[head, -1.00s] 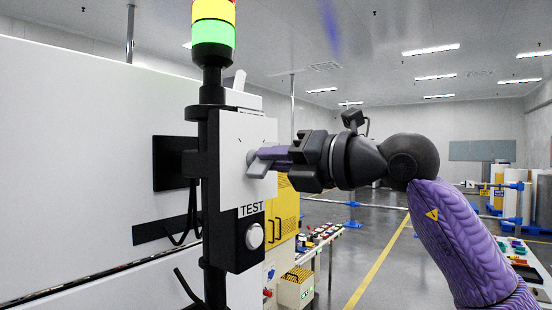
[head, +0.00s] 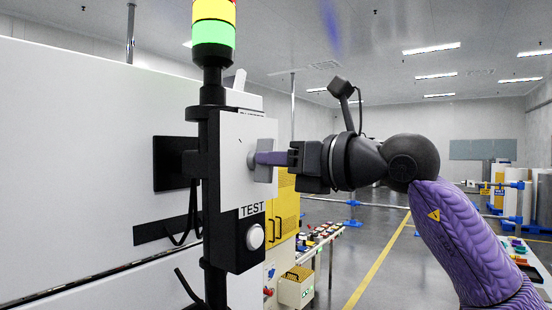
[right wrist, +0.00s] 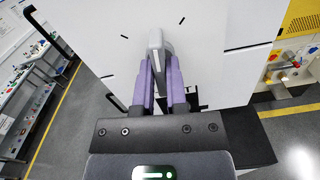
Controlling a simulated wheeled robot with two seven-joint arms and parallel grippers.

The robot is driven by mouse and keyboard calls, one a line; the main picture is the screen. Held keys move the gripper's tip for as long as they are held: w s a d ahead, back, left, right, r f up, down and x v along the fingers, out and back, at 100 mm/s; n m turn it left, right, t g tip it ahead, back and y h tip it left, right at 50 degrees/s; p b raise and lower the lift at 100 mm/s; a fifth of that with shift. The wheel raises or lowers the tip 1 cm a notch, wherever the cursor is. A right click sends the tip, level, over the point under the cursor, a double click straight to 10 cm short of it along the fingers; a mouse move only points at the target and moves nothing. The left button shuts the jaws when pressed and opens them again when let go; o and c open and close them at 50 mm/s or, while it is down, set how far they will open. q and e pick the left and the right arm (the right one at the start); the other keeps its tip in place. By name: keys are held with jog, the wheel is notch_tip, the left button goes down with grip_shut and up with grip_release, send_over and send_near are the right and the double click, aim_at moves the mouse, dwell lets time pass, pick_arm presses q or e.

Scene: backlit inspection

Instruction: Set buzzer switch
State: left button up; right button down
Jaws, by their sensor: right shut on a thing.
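The switch is a grey knob (head: 265,146) on the white front of a control box (head: 232,135) on a black post. My right gripper (head: 259,158) reaches it from the right, its purple fingers shut on the knob. In the right wrist view, the knob's grey grip (right wrist: 156,42) stands between the two fingers (right wrist: 157,78) and points up in the picture. Dark tick marks show on the white panel around it. The fingers hide part of the knob, and the lettering on the box's top edge is too slanted to read. My left gripper is out of view.
Below the knob is a round white button (head: 254,237) under the label TEST. A signal tower (head: 213,35) with bright yellow and green sections stands above the box. A large white cabinet (head: 80,130) fills the left. Open floor lies right.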

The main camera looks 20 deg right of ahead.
jog(key=n, duration=1)
jog(key=shift+s+p, duration=0.1)
jog(key=shift+p, duration=0.2)
jog(key=shift+n, duration=0.5)
jog(key=c, duration=0.7)
grip_release()
jog(key=shift+o, duration=0.2)
jog(key=b+v, duration=0.4)
jog(key=v, duration=0.5)
jog(key=shift+s+d, duration=0.25)
jog(key=shift+s, duration=0.1)
